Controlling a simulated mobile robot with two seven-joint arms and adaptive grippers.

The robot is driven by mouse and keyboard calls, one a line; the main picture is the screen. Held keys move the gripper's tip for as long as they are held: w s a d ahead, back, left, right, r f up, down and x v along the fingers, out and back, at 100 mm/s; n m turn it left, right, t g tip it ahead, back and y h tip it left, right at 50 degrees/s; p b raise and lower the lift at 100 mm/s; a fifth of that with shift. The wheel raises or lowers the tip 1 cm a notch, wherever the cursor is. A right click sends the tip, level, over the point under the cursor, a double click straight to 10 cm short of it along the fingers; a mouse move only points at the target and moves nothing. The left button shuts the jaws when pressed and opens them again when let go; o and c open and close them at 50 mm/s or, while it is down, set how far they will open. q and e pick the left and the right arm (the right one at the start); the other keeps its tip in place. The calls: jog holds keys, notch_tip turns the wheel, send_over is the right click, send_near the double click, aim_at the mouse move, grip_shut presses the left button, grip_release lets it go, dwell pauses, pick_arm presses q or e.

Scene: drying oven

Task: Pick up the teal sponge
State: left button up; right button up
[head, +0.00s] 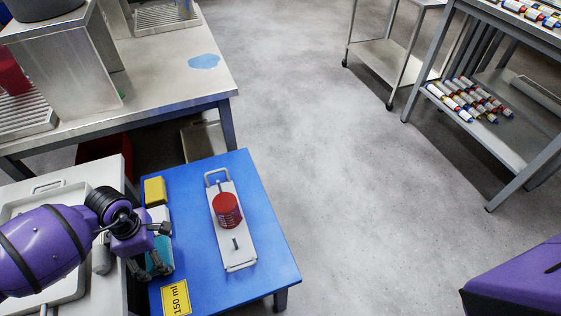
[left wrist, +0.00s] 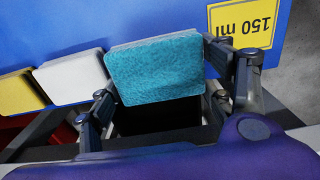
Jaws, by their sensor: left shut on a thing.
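The teal sponge (left wrist: 155,70) sits between the fingers of my left gripper (left wrist: 165,82) in the left wrist view. The fingers are shut on it, one at each end. In the head view the teal sponge (head: 160,254) is partly hidden behind my left gripper (head: 158,247), at the left edge of the blue table (head: 262,235). I cannot tell whether the sponge touches the table. My right gripper is not in view.
A white sponge (left wrist: 70,76) and a yellow sponge (left wrist: 17,92) lie in a row beside the teal one. A yellow "150 ml" label (head: 176,297) is near the front. A grey tray (head: 239,252) with a red container (head: 227,209) stands on the table. Open floor lies right.

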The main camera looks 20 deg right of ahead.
pick_arm(q)
jog(key=d+r+p, duration=0.1)
jog(key=d+r, duration=0.9)
jog(key=d, duration=0.4)
